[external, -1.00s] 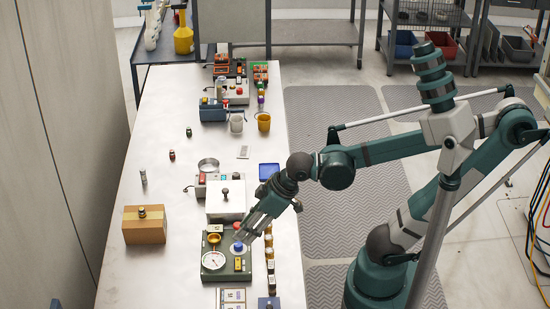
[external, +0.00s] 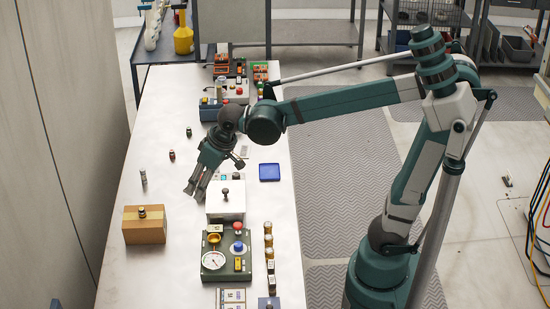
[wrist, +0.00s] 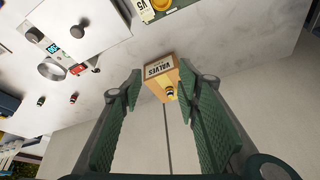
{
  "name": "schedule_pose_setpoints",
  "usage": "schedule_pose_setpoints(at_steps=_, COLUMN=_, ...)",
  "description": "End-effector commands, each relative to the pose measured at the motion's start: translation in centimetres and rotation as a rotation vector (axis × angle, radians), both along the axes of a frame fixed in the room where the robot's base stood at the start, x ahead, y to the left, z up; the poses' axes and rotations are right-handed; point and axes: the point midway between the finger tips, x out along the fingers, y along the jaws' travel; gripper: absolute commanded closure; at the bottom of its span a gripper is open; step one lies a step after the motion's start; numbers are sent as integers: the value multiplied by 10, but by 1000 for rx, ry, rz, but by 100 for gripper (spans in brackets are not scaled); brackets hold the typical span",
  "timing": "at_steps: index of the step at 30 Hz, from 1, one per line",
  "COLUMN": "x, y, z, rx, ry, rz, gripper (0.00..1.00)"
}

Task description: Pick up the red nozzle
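A small red piece with a dark end (external: 172,155) stands on the white bench, left of my arm in the external view. It looks like the red nozzle, but it is too small to be sure. A small red piece (wrist: 73,98) also shows at the left in the wrist view. My gripper (external: 191,193) is above the bench, in front of this piece and beside the white box. Its fingers are spread apart in the wrist view, with nothing between them.
A wooden box (external: 145,232) labelled VALVES stands at the bench's left edge. A silver cylinder (external: 143,178) stands behind it. A white box (external: 225,207) with a black knob is right of my gripper. A green gauge panel (external: 218,272) lies nearer the front. Bare bench surrounds the small pieces.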

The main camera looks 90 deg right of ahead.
Motion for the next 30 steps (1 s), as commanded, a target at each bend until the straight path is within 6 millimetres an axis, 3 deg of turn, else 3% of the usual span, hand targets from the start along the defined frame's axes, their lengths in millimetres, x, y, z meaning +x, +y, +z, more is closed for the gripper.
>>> schedule_pose_setpoints(at_steps=15, x=70, y=-86, z=13, rx=53, ry=71, rz=-174, gripper=67)
schedule_pose_setpoints(at_steps=30, x=124, y=-180, z=1, rx=104, ry=138, rz=-342, gripper=67)
